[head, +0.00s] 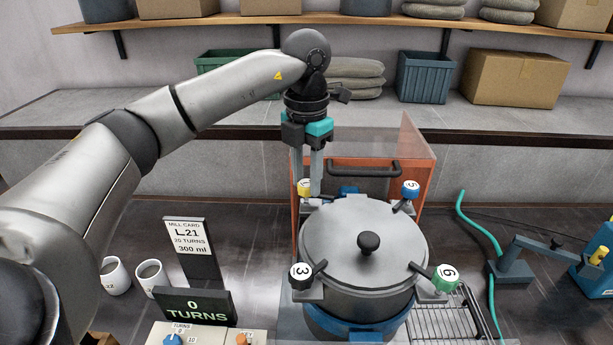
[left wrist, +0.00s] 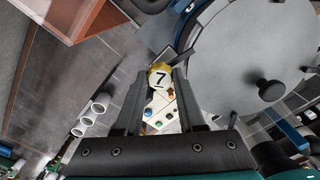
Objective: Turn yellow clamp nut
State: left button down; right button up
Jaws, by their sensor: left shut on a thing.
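The yellow clamp nut (head: 304,188), marked 7 in the left wrist view (left wrist: 160,77), sits at the back left of the grey lidded mill pot (head: 350,250). My left gripper (head: 309,187) comes down on it from above. Its two fingers stand on either side of the nut, shut on it; the fingers hide part of the nut in the head view. Three other clamp nuts sit around the lid: blue marked 5 (head: 410,189), black marked 3 (head: 301,276) and green marked 6 (head: 445,278). My right gripper is not in view.
An orange-framed guard (head: 425,195) with a dark handle stands behind the pot. A display (head: 196,305) reads 0 TURNS, beside a mill card (head: 187,235) reading L.21, 25 turns, 300 ml. Two white mugs (head: 116,277) stand at left. A wire rack (head: 450,320) lies right of the pot.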

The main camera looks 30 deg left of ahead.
aim_at(307, 183)
pick_arm(q)
jog(key=m, duration=0.6)
dwell(0.5)
jog(key=c, duration=0.5)
grip_release()
jog(key=shift+r, duration=0.1)
notch_tip(307, 183, up, 6)
jog(key=shift+f, duration=0.2)
notch_tip(307, 183, up, 10)
jog(key=p, duration=0.2)
jog(key=shift+f+p, duration=0.25)
jog(key=shift+p, duration=0.1)
